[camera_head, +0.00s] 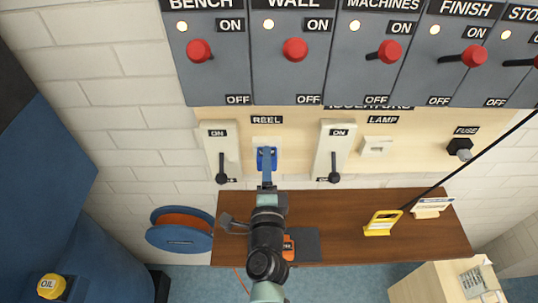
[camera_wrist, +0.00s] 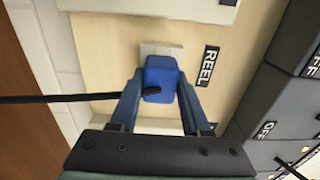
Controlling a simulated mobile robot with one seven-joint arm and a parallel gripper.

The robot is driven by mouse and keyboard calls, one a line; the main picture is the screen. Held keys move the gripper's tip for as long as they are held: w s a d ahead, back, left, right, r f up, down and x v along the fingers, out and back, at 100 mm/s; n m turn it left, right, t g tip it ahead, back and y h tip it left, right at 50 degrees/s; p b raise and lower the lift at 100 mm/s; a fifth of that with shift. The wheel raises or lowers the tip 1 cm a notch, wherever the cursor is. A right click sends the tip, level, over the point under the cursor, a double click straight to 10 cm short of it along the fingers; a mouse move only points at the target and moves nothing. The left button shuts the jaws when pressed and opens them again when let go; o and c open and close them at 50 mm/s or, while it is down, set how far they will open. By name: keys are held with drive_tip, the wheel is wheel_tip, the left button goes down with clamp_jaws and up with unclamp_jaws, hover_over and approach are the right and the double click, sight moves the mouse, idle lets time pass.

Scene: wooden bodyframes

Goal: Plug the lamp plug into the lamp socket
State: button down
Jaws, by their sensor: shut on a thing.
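My gripper (camera_head: 266,168) is shut on a blue plug (camera_head: 267,155) at the socket under the REEL label. In the wrist view, the gripper (camera_wrist: 158,92) has a finger on each side of the blue plug (camera_wrist: 162,74), and a dark cord runs from it to the left. The pale REEL socket plate (camera_wrist: 160,48) shows behind the plug; I cannot tell how deep the plug sits. The lamp socket (camera_head: 376,147), a pale plate under the LAMP label (camera_head: 383,119), shows no plug in it.
Black-handled switches (camera_head: 222,165) and (camera_head: 334,165) flank the REEL socket. Breakers with red handles (camera_head: 295,50) are above. A yellow object (camera_head: 382,222) and a white card (camera_head: 432,207) stand on the brown bench (camera_head: 345,245). A blue-and-orange reel (camera_head: 180,232) is at left.

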drive_tip(key=shift+s, duration=0.65)
idle(0.5)
drive_tip(key=shift+s+b, duration=0.4)
drive_tip(key=shift+s, duration=0.85)
